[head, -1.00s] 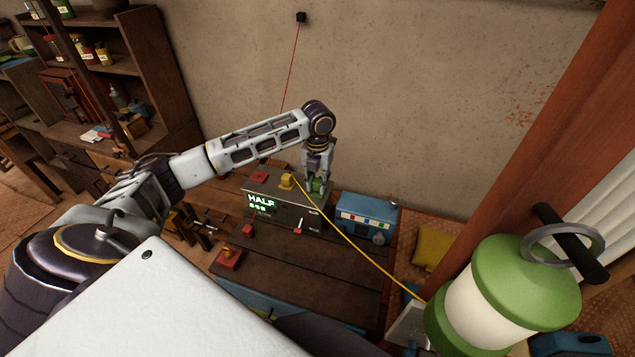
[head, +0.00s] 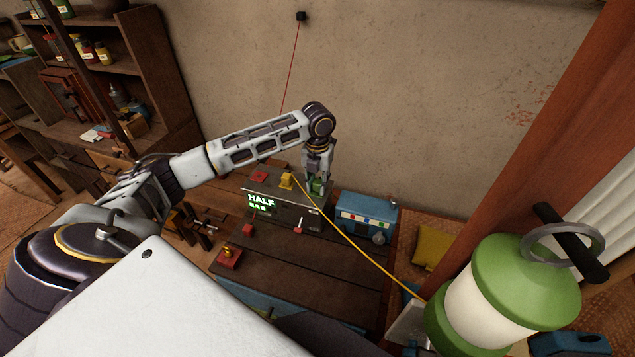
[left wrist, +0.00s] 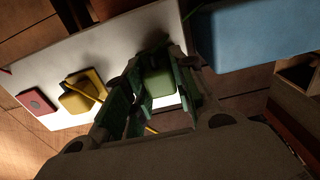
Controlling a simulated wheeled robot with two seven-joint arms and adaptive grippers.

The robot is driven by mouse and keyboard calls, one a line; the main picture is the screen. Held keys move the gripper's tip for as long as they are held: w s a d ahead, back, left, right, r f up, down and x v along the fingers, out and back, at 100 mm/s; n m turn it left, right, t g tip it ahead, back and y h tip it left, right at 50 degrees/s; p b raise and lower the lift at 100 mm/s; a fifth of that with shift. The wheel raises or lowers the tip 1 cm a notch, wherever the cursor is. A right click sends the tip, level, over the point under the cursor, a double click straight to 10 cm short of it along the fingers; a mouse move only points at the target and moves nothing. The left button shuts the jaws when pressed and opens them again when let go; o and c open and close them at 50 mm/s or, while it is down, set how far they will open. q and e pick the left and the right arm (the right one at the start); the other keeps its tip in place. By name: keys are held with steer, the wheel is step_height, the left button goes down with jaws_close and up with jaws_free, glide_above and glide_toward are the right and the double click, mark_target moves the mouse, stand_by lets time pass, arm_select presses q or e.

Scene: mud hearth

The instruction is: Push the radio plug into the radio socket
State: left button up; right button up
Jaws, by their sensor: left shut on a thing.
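A green plug (head: 317,187) is at the right end of the top of a grey box with a lit "HALF" display (head: 284,202). My left gripper (head: 318,180) points down from above and is shut on this green plug, which I take to be the radio plug. In the left wrist view the green plug (left wrist: 157,82) sits between the fingers, over the box's pale top. The socket beneath it is hidden, and I cannot tell how deep the plug sits. The blue radio (head: 366,215) stands just right of the box. My right gripper is not in view.
A yellow plug (head: 287,181) with a yellow cord and a red piece (head: 259,176) sit on the box top. The cord runs right toward a green lantern (head: 505,295) in the foreground. A red switch block (head: 228,258) is on the table (head: 290,268), whose front is mostly clear.

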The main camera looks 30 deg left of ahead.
arm_select(q)
steer(key=shift+f, duration=0.3)
steer(key=o, duration=1)
steer(key=shift+r, duration=0.15)
step_height(320, 180, up, 12)
steer(key=shift+f, duration=0.15)
steer(key=shift+f, duration=0.1)
stand_by(0.8)
